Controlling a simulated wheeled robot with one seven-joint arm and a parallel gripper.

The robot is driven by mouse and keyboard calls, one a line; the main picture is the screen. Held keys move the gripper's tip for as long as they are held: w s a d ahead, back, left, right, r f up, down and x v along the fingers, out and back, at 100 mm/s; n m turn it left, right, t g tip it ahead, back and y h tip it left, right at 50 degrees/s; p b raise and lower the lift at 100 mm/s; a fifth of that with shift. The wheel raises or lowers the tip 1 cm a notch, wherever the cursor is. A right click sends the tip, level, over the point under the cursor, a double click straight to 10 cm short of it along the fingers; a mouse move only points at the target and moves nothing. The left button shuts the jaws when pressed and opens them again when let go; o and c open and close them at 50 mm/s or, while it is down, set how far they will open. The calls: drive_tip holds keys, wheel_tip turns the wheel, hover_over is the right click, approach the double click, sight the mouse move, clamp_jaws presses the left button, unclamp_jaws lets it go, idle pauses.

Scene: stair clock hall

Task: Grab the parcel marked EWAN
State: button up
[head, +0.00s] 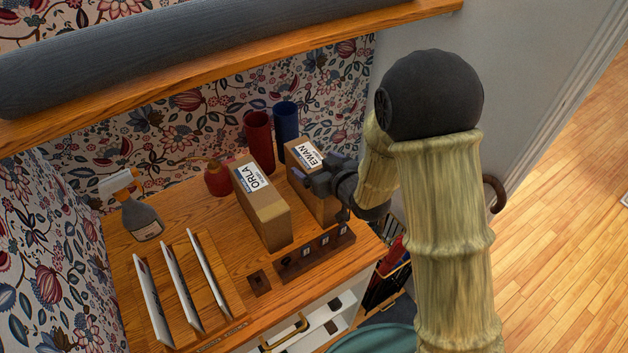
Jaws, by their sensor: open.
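The parcel marked EWAN (309,184) is a brown cardboard box with a white label on top. It stands on the wooden cabinet top towards the right, against the wallpapered back wall side. My gripper (305,178) is open at the parcel's near right side, its dark fingers overlapping the box in the head view. I cannot tell whether the fingers touch it or straddle it. My gripper and wrist hide part of the parcel's right side. A second brown parcel, marked ORLA (266,208), stands just to the left with a narrow gap between.
Red (259,138) and blue (286,121) cups stand behind the parcels, a red oil can (217,178) left of ORLA. A dark switch strip (314,254) lies in front. A spray bottle (137,213) and letter rack (212,320) stand left. A wooden shelf (250,70) overhangs the back.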

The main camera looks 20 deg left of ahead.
drive_tip(key=c, duration=1.7)
wheel_tip(320, 180, up, 10)
drive_tip(key=shift+r, duration=0.1)
